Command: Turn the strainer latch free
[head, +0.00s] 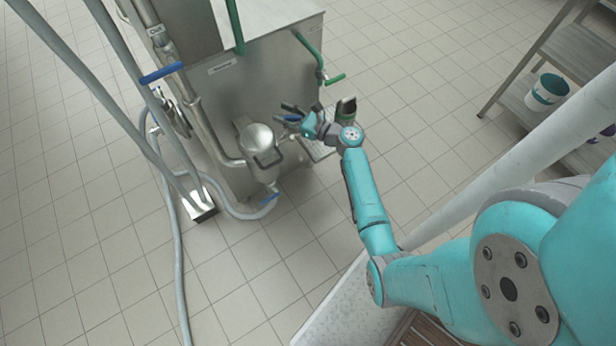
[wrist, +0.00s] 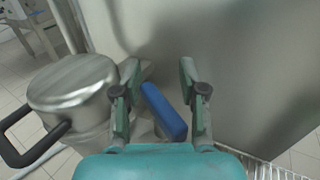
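The strainer (head: 258,142) is a steel pot with a round lid and a black loop handle, on the front of the steel machine. It also shows at the left of the wrist view (wrist: 75,82). A blue lever (wrist: 164,111), which looks like the latch, stands just right of the strainer. My gripper (wrist: 159,76) is open, with one finger on each side of the blue lever. A gap shows between the lever and the right finger; whether the left finger touches it I cannot tell. In the head view my gripper (head: 287,112) is beside the strainer, and the lever is small there.
The steel machine (head: 235,90) rises close behind my gripper. A green-handled valve (head: 334,79) is at the right. Grey hoses hang at left. A shelf with a bucket (head: 546,91) stands far right.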

